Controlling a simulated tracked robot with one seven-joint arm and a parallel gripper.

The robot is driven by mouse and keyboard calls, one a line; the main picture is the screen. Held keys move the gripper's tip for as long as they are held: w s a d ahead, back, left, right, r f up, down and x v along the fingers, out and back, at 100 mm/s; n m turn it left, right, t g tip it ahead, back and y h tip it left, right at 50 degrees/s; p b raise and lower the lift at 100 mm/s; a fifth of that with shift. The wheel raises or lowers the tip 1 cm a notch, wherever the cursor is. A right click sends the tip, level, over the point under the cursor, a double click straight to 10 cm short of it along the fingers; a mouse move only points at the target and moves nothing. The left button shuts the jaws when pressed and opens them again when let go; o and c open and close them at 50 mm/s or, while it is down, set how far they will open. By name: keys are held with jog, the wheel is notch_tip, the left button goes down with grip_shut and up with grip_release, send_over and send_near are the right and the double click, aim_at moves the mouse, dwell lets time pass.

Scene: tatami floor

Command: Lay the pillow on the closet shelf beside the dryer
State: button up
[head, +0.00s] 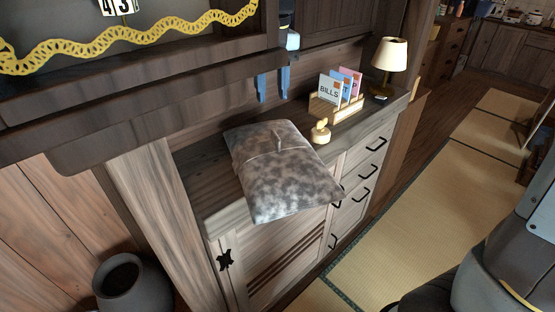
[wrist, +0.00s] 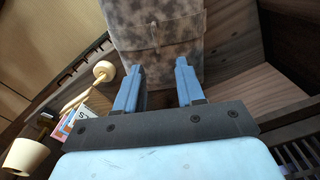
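The pillow (head: 280,172) is mottled grey-brown with a flap and a small toggle. It lies on the wooden cabinet top (head: 205,180), and its near part juts out past the front edge. My gripper (head: 273,86) shows as two blue fingers behind the pillow, under the dark upper ledge. In the wrist view the fingers (wrist: 160,66) are spread apart with nothing clearly held between them. The pillow (wrist: 155,35) shows just beyond the fingertips there; I cannot tell whether they touch it. I cannot make out a dryer in either view.
Right of the pillow stand a small cream knobbed object (head: 320,132), a letter holder (head: 335,105) and a lamp (head: 389,60). The dark upper ledge (head: 150,105) with yellow lace (head: 130,50) overhangs. A dark pot (head: 130,285) stands lower left. Tatami at right is clear.

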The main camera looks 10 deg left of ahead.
send_over(276, 134)
jog(key=f, duration=0.6)
jog(key=shift+a+f, duration=0.1)
jog(key=shift+a, duration=0.25)
jog(key=shift+s+d+f, duration=0.1)
jog(key=shift+d+f, duration=0.1)
jog(key=shift+f, duration=1.2)
jog(key=shift+d+f, duration=0.15)
jog(key=shift+f, duration=1.25)
grip_shut()
